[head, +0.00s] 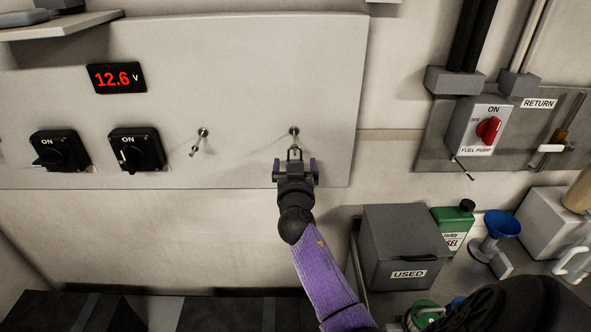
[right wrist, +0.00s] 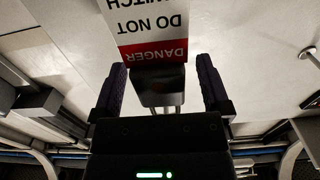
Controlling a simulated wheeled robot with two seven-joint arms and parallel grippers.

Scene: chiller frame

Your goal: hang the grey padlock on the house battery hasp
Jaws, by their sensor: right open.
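My right gripper (head: 296,168) is in front of the white panel, just below the right-hand peg (head: 294,132). Its dark purple fingers are open. The dark grey padlock (right wrist: 160,88) is between them, with a gap on each side in the right wrist view; its shackle (head: 294,153) shows in the head view. It appears to hang at the peg, but the contact is unclear. A red-and-white danger tag (right wrist: 146,28) is beside it. Two black ON switches (head: 55,151) (head: 136,150) are on the panel's left; no house battery label or hasp is readable. My left gripper is out of view.
A red 12.6 V display (head: 116,78) is above the switches. At right are a fuel pump switch (head: 478,125), a grey USED box (head: 400,240), a green bottle (head: 455,222) and a blue funnel (head: 501,223). The panel's lower middle is clear.

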